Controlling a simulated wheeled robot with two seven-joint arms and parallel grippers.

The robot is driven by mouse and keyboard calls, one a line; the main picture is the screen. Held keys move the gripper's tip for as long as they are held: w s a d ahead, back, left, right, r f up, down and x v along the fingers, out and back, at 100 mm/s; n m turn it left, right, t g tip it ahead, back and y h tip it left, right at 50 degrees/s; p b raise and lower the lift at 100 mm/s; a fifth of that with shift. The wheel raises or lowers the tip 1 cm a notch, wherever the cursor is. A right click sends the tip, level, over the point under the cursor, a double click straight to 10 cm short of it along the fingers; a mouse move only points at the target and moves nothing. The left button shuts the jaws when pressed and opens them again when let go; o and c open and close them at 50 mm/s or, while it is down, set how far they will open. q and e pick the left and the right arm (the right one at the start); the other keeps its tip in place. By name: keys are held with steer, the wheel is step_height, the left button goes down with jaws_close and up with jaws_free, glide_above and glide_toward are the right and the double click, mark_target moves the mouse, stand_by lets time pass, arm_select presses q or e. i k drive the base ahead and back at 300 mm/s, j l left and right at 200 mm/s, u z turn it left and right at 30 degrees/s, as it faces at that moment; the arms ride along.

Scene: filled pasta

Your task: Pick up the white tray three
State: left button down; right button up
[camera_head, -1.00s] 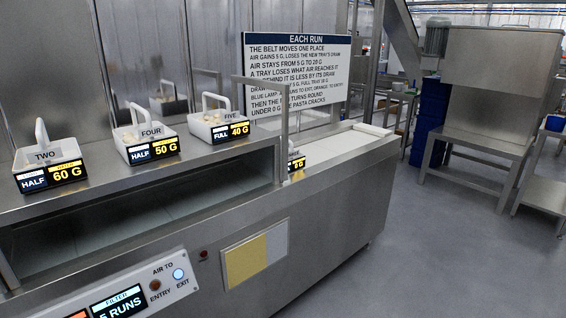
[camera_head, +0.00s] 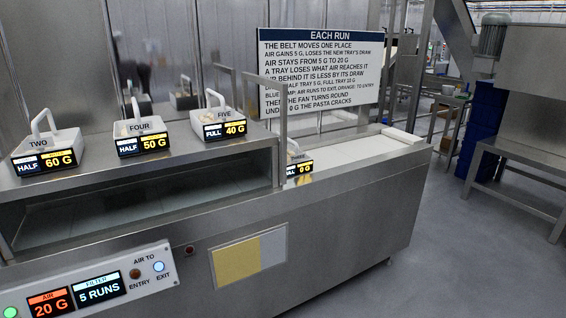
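No tray marked THREE can be read. White handled trays stand on the steel top: tray TWO (camera_head: 36,143) at the left with HALF 60 G, tray FOUR (camera_head: 134,129) with HALF 50 G, and tray FIVE (camera_head: 212,113) with FULL 40 G. Another white tray (camera_head: 293,152) sits at the start of the belt, just right of a steel post, with a label reading FULL 0 G. The post partly covers it, and I cannot read a number on it. Neither of my grippers shows.
The pale belt (camera_head: 350,151) right of the partly hidden tray is mostly bare, with a white bar (camera_head: 403,136) at its far end. A control panel (camera_head: 100,283) reads AIR 20 G and FILTER 5 RUNS. The EXIT lamp (camera_head: 159,266) glows blue. Grey floor (camera_head: 440,260) is open at the right.

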mark_target(298, 163)
steer(key=u, duration=0.3)
steer(key=i+l+u, duration=0.15)
steer(key=l+u, duration=0.15)
steer(key=u, duration=0.15)
steer(key=i+l+u, duration=0.15)
steer(key=l+u, duration=0.15)
steer(key=u, duration=0.15)
steer(key=l+u, duration=0.45)
steer(key=i+j, duration=0.05)
